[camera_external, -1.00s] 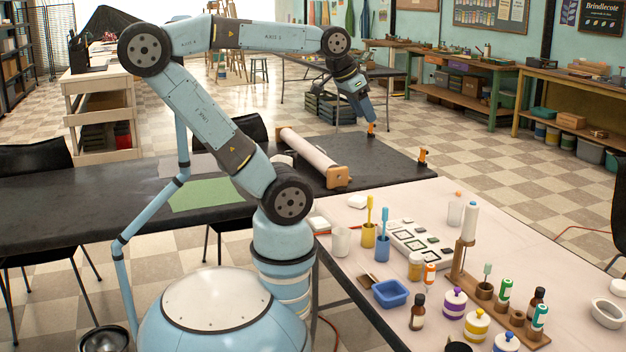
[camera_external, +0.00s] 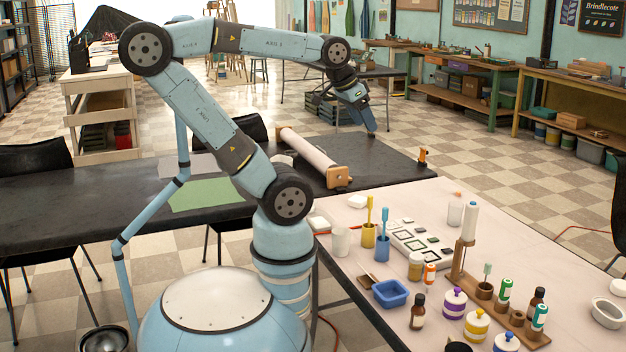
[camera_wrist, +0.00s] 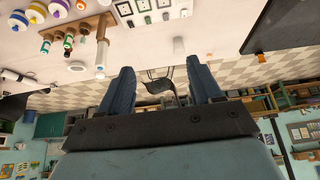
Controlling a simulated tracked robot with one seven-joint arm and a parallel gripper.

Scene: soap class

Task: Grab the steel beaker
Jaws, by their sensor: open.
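I cannot make out a clearly steel beaker in either view. A pale, greyish cup (camera_external: 455,213) stands upright on the light table, left of the tall white roll on a wooden stand. A white cup (camera_external: 341,240) stands near that table's left edge. A pale upright cylinder (camera_wrist: 179,47) shows in the wrist view; I cannot tell which cup it is. My gripper (camera_external: 370,131) points down over the far part of the dark table, well away from the cups. In the wrist view its two blue fingers (camera_wrist: 160,65) are apart, with nothing between them.
The light table (camera_external: 395,290) holds a yellow cup (camera_external: 369,236), a blue cup (camera_external: 382,248), a blue tub (camera_external: 390,293), a paint tray (camera_external: 420,240) and several bottles and jars. A roller (camera_external: 308,157) and an orange clamp (camera_external: 423,155) are on the dark table (camera_external: 80,206).

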